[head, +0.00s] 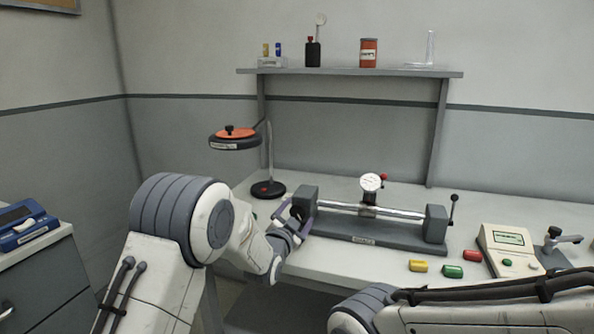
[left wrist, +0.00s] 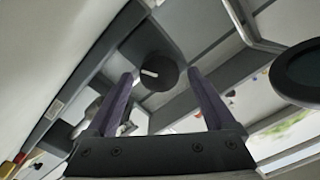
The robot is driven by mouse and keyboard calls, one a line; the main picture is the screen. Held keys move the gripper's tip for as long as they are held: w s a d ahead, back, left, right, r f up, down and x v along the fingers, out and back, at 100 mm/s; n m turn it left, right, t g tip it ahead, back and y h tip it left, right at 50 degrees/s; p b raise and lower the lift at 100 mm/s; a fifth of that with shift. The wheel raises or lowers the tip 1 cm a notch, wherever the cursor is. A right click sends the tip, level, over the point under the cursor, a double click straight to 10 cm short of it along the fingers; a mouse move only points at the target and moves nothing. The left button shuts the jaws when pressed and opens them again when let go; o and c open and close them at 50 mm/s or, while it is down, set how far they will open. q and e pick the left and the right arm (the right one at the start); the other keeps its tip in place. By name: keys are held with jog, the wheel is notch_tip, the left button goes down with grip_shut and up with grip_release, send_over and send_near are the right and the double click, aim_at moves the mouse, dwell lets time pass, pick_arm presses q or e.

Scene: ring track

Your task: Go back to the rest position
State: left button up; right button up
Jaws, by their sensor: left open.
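My left gripper (head: 291,220) is at the left end of the rail device (head: 372,236) on the bench. In the left wrist view its two purple fingers (left wrist: 161,76) stand apart with nothing held between them. A round dark knob (left wrist: 157,73) with a white mark shows just beyond the fingertips, on the grey end block (head: 308,197). I cannot tell whether a finger touches the block. My right arm (head: 460,308) crosses the lower right, and its gripper is outside the picture.
A dial gauge (head: 371,182) sits on the rail. A lamp-like stand (head: 268,188) with a round head is close behind my left arm. Yellow (head: 418,266), green (head: 452,271) and red (head: 472,256) pieces lie in front, near a meter box (head: 508,250). A shelf (head: 350,72) is above.

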pick_arm(q)
jog(key=n+p, duration=0.2)
jog(key=n, duration=0.1)
jog(key=shift+r+n, duration=0.15)
jog(key=shift+n, duration=0.55)
